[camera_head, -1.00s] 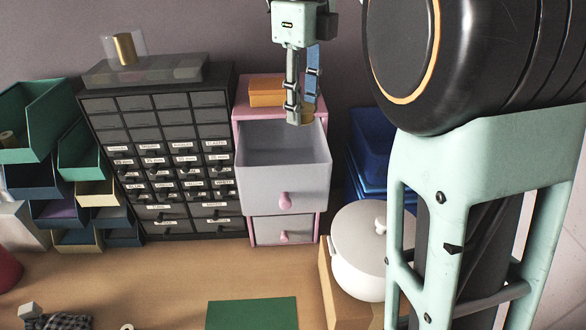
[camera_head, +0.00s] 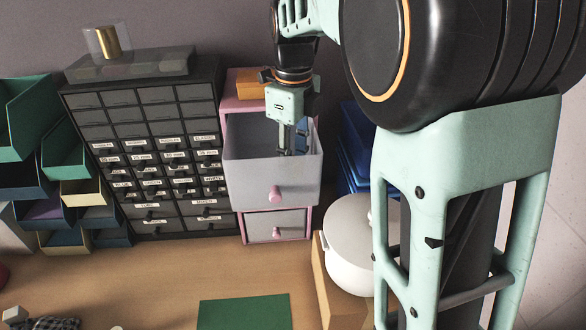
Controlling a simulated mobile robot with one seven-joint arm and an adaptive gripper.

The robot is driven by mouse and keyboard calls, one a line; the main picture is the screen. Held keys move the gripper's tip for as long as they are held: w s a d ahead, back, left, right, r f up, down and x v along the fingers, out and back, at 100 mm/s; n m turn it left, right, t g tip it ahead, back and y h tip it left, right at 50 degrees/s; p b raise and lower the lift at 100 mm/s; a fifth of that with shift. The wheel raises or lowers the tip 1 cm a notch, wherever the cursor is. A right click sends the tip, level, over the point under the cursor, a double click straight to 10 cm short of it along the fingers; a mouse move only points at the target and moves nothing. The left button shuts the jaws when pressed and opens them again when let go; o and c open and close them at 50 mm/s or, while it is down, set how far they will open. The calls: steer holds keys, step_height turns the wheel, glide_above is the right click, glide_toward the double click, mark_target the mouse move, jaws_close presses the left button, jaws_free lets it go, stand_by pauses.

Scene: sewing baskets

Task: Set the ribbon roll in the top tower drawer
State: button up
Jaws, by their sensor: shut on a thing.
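The pink tower (camera_head: 229,95) stands at the back of the table, right of the dark drawer cabinet. Its top drawer (camera_head: 272,182) is pulled out, with a grey-white front and a pink knob. The lower drawer (camera_head: 277,228) is shut. My gripper (camera_head: 291,152) points down into the open top drawer, its fingertips below the level of the drawer's rim. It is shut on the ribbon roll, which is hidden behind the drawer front. I cannot tell whether the roll touches the drawer floor.
The dark cabinet (camera_head: 145,135) with many small drawers stands close on the left. Blue bins (camera_head: 355,150) and a white lidded pot (camera_head: 352,245) are on the right. An orange box (camera_head: 251,88) sits on the tower top. A green mat (camera_head: 242,312) lies in front.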

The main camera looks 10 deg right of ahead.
steer(key=shift+f, duration=1.4)
steer(key=shift+f, duration=0.2)
steer(key=o, duration=0.9)
steer(key=shift+o, duration=0.2)
step_height(320, 180, up, 12)
steer(key=p, duration=0.1)
steer(key=shift+r, duration=0.25)
